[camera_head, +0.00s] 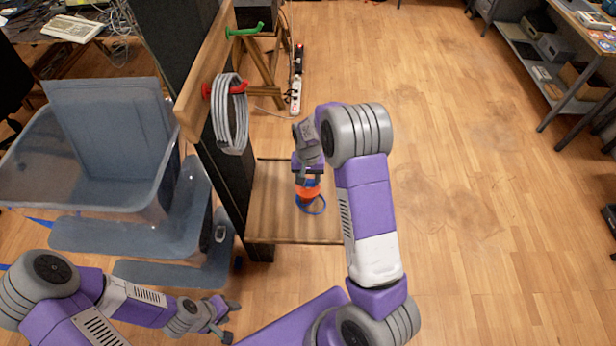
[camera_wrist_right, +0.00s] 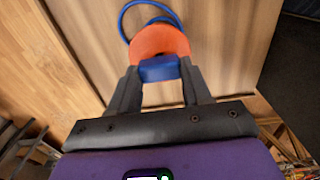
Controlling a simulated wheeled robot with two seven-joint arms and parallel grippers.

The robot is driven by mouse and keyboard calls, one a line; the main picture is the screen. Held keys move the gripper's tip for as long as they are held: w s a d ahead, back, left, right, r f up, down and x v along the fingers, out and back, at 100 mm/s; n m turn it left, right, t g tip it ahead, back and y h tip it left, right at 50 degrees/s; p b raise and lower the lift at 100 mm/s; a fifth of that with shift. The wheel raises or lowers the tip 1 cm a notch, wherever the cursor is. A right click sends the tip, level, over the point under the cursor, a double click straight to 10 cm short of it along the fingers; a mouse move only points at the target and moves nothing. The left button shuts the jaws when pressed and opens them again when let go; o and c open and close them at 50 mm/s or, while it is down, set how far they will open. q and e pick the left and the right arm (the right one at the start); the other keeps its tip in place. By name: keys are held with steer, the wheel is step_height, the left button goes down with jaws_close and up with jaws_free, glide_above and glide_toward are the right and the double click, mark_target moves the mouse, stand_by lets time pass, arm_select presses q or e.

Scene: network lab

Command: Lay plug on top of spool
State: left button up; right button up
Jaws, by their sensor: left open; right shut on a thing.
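The orange spool (camera_head: 310,193) stands on a low wooden shelf board, with a blue cable loop (camera_head: 316,210) around its lower side. In the right wrist view the spool (camera_wrist_right: 160,40) shows as a round orange disc, and the blue cable (camera_wrist_right: 124,20) curves out behind it. My right gripper (camera_head: 308,178) is shut on a blue plug (camera_wrist_right: 159,69), which lies between its fingertips right at the spool's edge. I cannot tell whether plug and spool touch. My left gripper (camera_head: 226,325) is open and empty at lower left, away from the spool.
The wooden board (camera_head: 272,225) is otherwise bare. A black upright panel (camera_head: 228,185) borders it on the left. A grey cable coil (camera_head: 231,115) hangs on a red hook above it. Open floor lies at right.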

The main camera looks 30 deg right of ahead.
steer(key=shift+f, duration=0.4)
steer(key=o, duration=1.1)
